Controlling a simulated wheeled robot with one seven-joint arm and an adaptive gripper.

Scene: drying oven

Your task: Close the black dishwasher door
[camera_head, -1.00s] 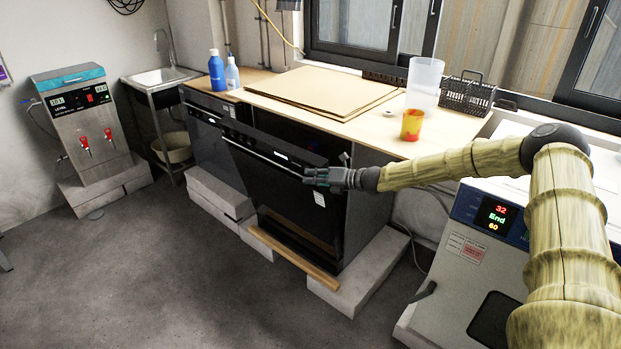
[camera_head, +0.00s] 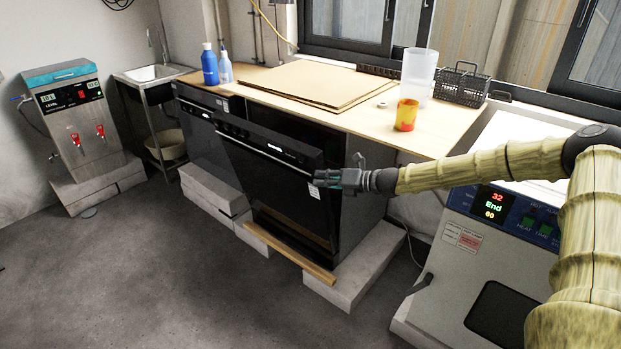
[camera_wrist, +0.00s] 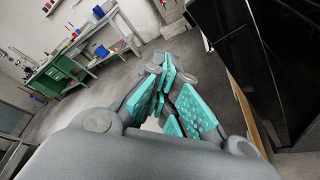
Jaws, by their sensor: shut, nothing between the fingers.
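The black dishwasher door (camera_head: 275,190) shows in the head view on the front of the black dishwasher under the wooden counter. It is partly open, with its top edge tilted out from the body and a dark gap behind it. My gripper (camera_head: 318,179) is at the door's upper right corner, level with the top edge. I cannot tell whether it touches the door. In the wrist view my gripper (camera_wrist: 163,95) has its teal-padded fingers together with nothing between them. A dark glossy panel (camera_wrist: 275,70) stands at the right; the fingers hide part of the floor.
The dishwasher stands on pale blocks (camera_head: 352,265) with a wooden strip (camera_head: 290,258) below the door. A white machine (camera_head: 480,270) with a lit display is close on the right. A yellow-orange cup (camera_head: 406,115) stands on the counter. The floor (camera_head: 150,270) in front is clear.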

